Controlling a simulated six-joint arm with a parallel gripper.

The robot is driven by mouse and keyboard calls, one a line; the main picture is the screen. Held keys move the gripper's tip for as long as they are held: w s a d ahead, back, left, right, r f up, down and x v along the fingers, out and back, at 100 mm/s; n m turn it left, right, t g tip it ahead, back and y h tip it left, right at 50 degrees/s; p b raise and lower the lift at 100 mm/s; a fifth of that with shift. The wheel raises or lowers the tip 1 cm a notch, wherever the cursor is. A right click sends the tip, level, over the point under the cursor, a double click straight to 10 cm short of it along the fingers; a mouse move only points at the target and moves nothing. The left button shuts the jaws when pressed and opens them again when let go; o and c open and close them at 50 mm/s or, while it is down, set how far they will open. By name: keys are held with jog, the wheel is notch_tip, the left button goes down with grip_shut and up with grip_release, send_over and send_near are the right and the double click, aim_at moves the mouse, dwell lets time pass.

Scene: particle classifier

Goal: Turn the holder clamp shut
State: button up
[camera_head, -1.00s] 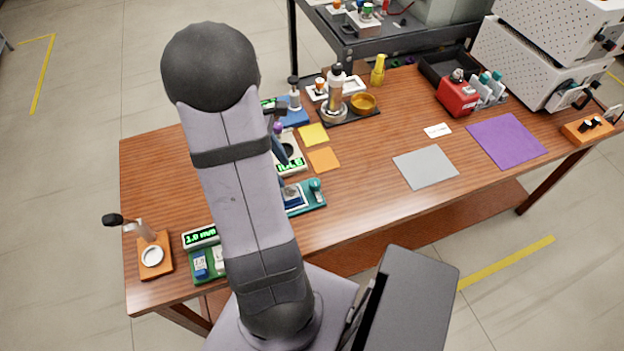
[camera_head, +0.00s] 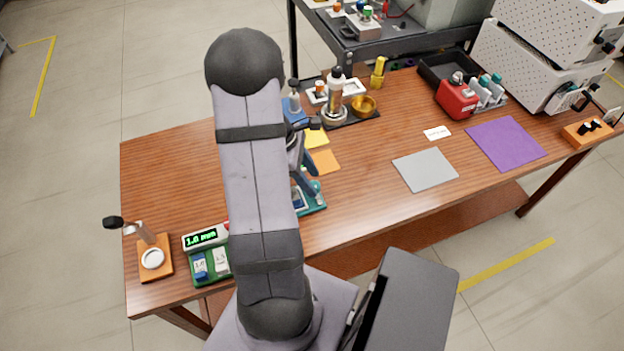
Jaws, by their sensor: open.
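A teal fixture (camera_head: 313,204) with a small upright teal knob lies near the table's front edge, partly hidden behind my arm. It may be the holder with its clamp; its label and the clamp's exact position are too small to tell. My gripper (camera_head: 309,183) points down just above or beside this fixture, with dark blue fingers. It is open and nothing shows between the fingers. I cannot tell whether it touches the knob.
A green station with a lit display (camera_head: 206,238) and an orange-based stand (camera_head: 154,260) are at the left. A dark tray (camera_head: 365,118) with a bottle and bowl stands behind.

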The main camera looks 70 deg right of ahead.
jog(key=shift+s+f, duration=0.25)
jog(key=shift+f, duration=0.4)
jog(key=c, duration=1)
jog(key=shift+c, duration=0.2)
